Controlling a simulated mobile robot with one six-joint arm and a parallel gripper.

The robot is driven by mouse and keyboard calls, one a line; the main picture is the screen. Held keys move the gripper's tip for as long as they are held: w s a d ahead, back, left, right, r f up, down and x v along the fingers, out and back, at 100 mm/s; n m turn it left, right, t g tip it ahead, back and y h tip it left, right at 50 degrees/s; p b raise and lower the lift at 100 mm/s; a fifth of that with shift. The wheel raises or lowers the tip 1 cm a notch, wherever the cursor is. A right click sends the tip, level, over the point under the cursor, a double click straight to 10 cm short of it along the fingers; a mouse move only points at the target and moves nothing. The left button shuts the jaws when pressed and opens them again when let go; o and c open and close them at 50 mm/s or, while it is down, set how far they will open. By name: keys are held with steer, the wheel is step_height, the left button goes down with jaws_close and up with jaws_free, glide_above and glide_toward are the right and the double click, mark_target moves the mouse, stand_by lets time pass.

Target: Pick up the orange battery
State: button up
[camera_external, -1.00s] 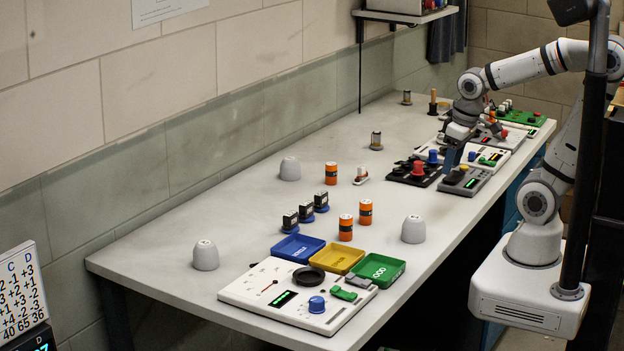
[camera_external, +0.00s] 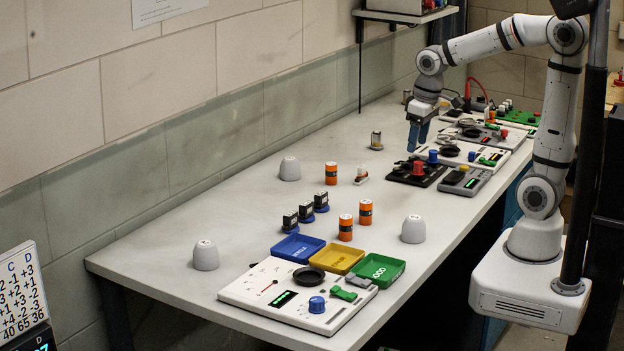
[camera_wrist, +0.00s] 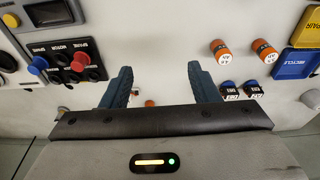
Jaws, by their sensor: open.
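Three orange batteries with dark bands stand upright on the bench. One stands alone towards the wall (camera_external: 331,174); the other two stand nearer the trays, a left one (camera_external: 345,228) and a right one (camera_external: 366,212). In the wrist view two orange batteries (camera_wrist: 221,51) (camera_wrist: 265,51) lie right of my fingers. A small orange top (camera_wrist: 150,103) shows low between the fingers, mostly hidden by my gripper's body. My gripper (camera_external: 415,140) is open and empty, pointing down above the bench, behind and to the right of the batteries, near the black button panel.
Blue (camera_external: 298,247), yellow (camera_external: 343,261) and green (camera_external: 378,272) trays sit in front of the batteries. Several dark modules (camera_external: 305,212) stand left of them. Grey cups (camera_external: 413,230) stand around. A black panel with a red knob (camera_external: 417,170) is below my gripper.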

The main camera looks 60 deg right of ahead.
steer(key=w+d+g+p, duration=0.1)
steer(key=w+d+p, duration=0.1)
steer(key=w, duration=1.2)
steer(key=g+p, duration=0.1)
glide_above(331, 164)
steer(key=shift+n, duration=0.3)
steer(key=f, duration=0.7)
steer(key=shift+s+d+f, duration=0.15)
steer(key=shift+s+f, duration=0.05)
steer(key=shift+f, duration=0.2)
steer(key=shift+w+f, duration=0.2)
steer(key=shift+f, duration=0.05)
step_height(331, 164, down, 8)
steer(key=shift+w+r+p, duration=0.1)
steer(key=shift+p, duration=0.9)
steer(key=c, duration=1.1)
